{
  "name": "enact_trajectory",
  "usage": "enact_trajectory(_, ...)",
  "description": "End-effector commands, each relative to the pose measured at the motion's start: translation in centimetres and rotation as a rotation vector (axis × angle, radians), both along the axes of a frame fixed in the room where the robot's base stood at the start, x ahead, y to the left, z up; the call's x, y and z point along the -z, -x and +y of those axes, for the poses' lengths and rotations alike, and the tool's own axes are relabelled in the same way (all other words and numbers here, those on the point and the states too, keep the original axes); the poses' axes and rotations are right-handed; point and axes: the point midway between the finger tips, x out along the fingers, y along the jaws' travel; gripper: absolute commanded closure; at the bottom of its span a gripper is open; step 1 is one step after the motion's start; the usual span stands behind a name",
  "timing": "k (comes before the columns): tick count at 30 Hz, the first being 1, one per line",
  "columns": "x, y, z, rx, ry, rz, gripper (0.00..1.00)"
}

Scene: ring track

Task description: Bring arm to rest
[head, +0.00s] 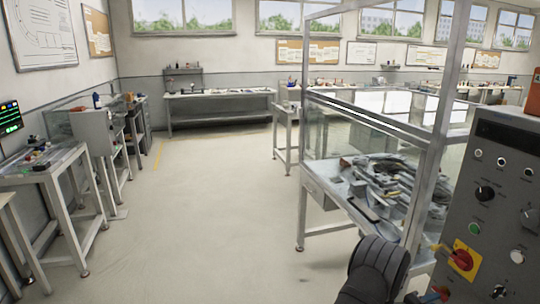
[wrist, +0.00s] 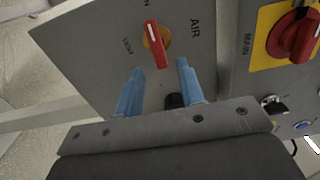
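My gripper (wrist: 160,67) shows in the wrist view with two blue fingers apart and nothing between them. A red AIR knob (wrist: 155,45) on a yellow disc sits on a grey panel just beyond the fingertips. Its handle runs roughly up and down in the picture, and I see no finger touching it. In the head view my dark arm (head: 378,270) reaches in at the bottom, beside the control cabinet. I cannot make out the fingers there.
The grey control cabinet (head: 505,190) stands close at the right, with a red MAIN switch (head: 463,259) on yellow; the switch also shows in the wrist view (wrist: 294,36). A framed glass enclosure with a cluttered table (head: 330,205) is behind. The floor (head: 200,220) is clear at left.

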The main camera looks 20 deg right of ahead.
Motion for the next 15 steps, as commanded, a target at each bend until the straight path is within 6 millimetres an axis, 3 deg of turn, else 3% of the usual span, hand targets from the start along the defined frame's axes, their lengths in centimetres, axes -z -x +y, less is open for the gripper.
enact_trajectory(6, 0.0, 0.0, -2.6, 0.000, 0.000, 0.000, 0.65)
enact_trajectory(15, 0.0, 0.0, -3.4, -0.001, 0.000, 0.001, 0.65)
